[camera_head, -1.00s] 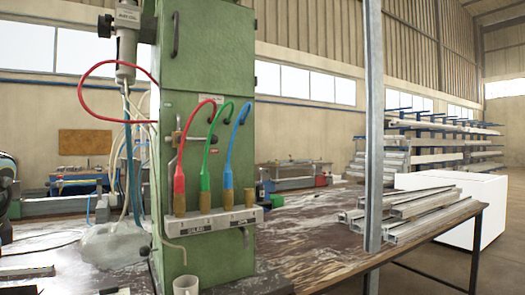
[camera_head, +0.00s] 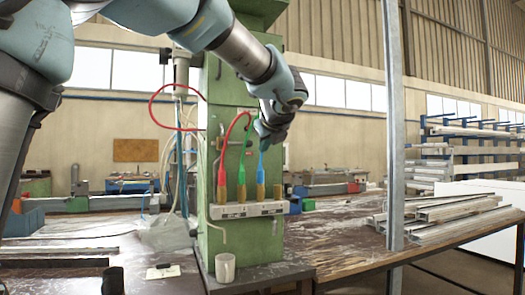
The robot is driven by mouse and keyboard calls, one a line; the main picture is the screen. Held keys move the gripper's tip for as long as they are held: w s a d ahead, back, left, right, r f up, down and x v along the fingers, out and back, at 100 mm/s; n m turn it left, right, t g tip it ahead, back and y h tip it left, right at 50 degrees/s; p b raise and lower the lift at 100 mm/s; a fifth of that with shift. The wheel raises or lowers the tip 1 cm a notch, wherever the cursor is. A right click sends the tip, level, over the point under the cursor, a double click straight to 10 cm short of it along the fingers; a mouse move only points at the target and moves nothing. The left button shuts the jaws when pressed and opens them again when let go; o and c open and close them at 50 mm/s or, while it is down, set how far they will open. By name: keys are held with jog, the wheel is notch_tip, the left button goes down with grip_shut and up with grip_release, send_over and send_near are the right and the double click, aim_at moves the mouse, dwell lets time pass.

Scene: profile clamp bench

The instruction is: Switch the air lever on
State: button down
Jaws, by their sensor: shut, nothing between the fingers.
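The green cabinet (camera_head: 213,92) stands upright on the bench. A small grey lever-like fitting with a pipe (camera_head: 221,141) sits on its front, left of the hoses; its position is too small to read. A bent grey rod (camera_head: 216,231) hangs below the white hose block (camera_head: 247,210). I cannot tell for sure which of these is the air lever. My gripper (camera_head: 264,143) is shut and empty. It is in front of the cabinet's right side, at the upper ends of the green and blue hoses, and hides part of them. Contact cannot be told.
Red (camera_head: 222,175), green (camera_head: 242,172) and blue (camera_head: 260,175) hoses rise from the block. A pale mug (camera_head: 225,268) and a dark cup (camera_head: 113,281) stand in front. A grey post (camera_head: 393,120) and metal profiles (camera_head: 450,215) are at right.

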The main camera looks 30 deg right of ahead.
aim_at(236, 144)
jog(key=w+d+p, duration=0.1)
jog(key=w+p, duration=0.3)
jog(key=w, duration=0.5)
jog(key=shift+w+d+f, duration=0.15)
jog(key=shift+w+f, duration=0.1)
jog(key=shift+f, duration=0.1)
